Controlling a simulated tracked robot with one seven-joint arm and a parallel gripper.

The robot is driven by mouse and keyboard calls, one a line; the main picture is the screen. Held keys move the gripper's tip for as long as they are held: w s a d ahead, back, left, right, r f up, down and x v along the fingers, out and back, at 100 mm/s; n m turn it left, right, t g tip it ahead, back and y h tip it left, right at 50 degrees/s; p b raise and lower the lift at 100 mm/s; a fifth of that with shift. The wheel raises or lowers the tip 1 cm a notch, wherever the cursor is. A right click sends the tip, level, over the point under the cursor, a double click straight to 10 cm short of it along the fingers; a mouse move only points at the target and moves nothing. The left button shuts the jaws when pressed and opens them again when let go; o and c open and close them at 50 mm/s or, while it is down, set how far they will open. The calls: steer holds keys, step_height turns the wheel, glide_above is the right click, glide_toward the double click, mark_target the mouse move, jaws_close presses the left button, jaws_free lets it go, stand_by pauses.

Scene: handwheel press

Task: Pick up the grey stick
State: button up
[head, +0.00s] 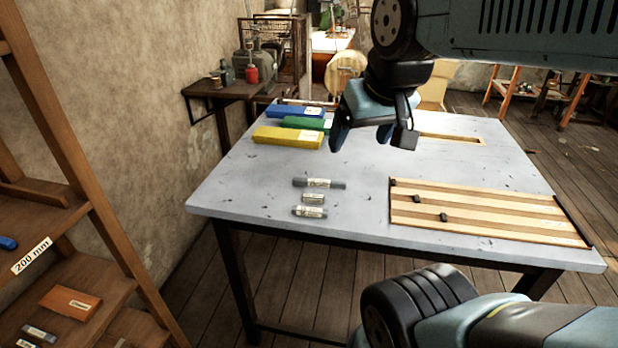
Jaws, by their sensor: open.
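Three short grey sticks with pale labels lie in a group on the grey table (250,208), left of the wooden board. The longest grey stick (336,184) lies at the back of the group. A very short grey stick (313,199) is in the middle, and a medium grey stick (309,212) is at the front. The label writing is too small to read. My gripper (372,142) is open and empty, above the table behind and to the right of the sticks. It is apart from them and touches nothing that I can see.
Blue (295,111), green (305,123) and yellow (287,138) boxes lie at the table's back left. A slatted wooden board (480,213) with small dark blocks is at the right. A wooden shelf (62,272) stands left. The table between sticks and boxes is clear.

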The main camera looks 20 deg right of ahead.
steer(key=shift+c, duration=0.4)
steer(key=shift+w, duration=0.1)
steer(key=shift+c, duration=0.8)
steer(key=shift+w+m, duration=0.3)
steer(key=shift+m, duration=0.1)
steer(key=shift+c, duration=0.7)
steer(key=w+f+m+g, duration=0.1)
steer(key=w+m, duration=0.2)
steer(key=w+f+m+g, duration=0.1)
steer(key=w+m, duration=0.3)
steer(key=w+m+g, duration=0.1)
steer(key=w+m, duration=0.3)
steer(key=shift+d+f, duration=0.4)
steer(key=shift+c, duration=1.3)
steer(key=m+g, duration=0.3)
steer(key=m, duration=0.8)
glide_above(319, 180)
step_height(319, 180, down, 9)
steer(key=f, duration=0.7)
steer(key=shift+s+a, duration=0.1)
steer(key=shift+s, duration=0.2)
steer(key=shift+w+f, duration=0.15)
steer(key=shift+f, duration=1.25)
steer(key=shift+w+f, duration=0.1)
steer(key=shift+f, duration=1.25)
